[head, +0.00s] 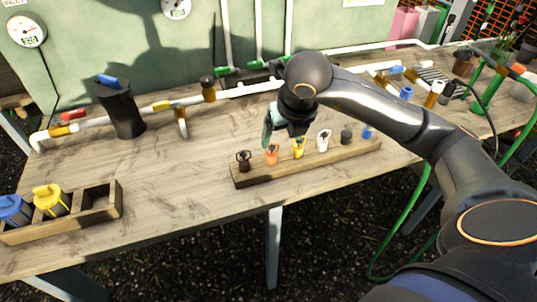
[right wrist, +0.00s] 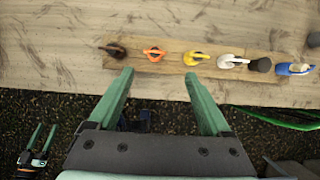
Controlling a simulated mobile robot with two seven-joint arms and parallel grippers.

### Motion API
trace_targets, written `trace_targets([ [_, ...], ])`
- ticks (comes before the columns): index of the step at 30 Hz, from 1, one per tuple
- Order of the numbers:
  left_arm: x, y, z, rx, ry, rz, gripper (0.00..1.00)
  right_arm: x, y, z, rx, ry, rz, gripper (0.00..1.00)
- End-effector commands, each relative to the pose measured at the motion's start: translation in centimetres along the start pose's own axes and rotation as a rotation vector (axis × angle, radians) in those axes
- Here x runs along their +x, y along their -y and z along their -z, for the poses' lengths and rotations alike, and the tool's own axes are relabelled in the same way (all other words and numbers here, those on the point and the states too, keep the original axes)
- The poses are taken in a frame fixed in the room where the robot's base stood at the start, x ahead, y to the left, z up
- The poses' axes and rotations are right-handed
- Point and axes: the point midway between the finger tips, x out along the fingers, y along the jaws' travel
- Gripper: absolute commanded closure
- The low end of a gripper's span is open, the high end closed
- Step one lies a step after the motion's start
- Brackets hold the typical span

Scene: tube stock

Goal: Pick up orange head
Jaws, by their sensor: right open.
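The orange head (head: 271,155) stands in a row on a wooden strip (head: 312,165) near the front table edge, between a dark brown head (head: 244,160) and a yellow head (head: 299,148). My right gripper (head: 283,136) is open and empty, just above and behind the orange head in the head view. In the right wrist view the orange head (right wrist: 154,54) lies beyond the gap between the two green fingers (right wrist: 158,80), not touching them. My left gripper (right wrist: 41,138) shows small at the lower left of the right wrist view, its fingers apart, with nothing seen between them.
A white head (head: 323,140), a dark grey one (head: 346,135) and a blue one (head: 367,131) continue the row. A wooden crate (head: 88,216) with blue and yellow items stands front left. A black cylinder (head: 120,112) and pipes stand behind. The table middle is clear.

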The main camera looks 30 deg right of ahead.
Motion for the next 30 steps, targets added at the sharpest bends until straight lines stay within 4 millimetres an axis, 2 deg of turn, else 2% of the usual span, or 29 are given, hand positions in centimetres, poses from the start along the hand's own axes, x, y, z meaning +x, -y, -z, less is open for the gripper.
trace_targets([
  [3, -0.1, -0.1, 0.1, 0.000, 0.000, -0.001, 0.33, 2.3, -0.1, 0.1, 0.000, -0.006, 0.000, 0.18],
  [6, -0.2, -0.1, 0.2, 0.000, 0.000, -0.001, 0.33, 3.7, -0.1, 0.0, 0.000, -0.005, -0.002, 0.18],
  [13, -0.4, -0.1, 0.4, -0.001, 0.000, -0.001, 0.33, 5.3, -0.4, -0.1, -0.001, -0.005, -0.004, 0.18],
  [21, -0.8, -0.2, 0.9, -0.002, 0.000, -0.001, 0.33, 9.2, -0.9, -0.5, -0.001, -0.005, -0.003, 0.18],
  [30, -0.8, -0.2, 0.9, -0.002, 0.000, -0.001, 0.33, 9.8, -0.9, -0.6, -0.002, -0.002, -0.004, 0.18],
])
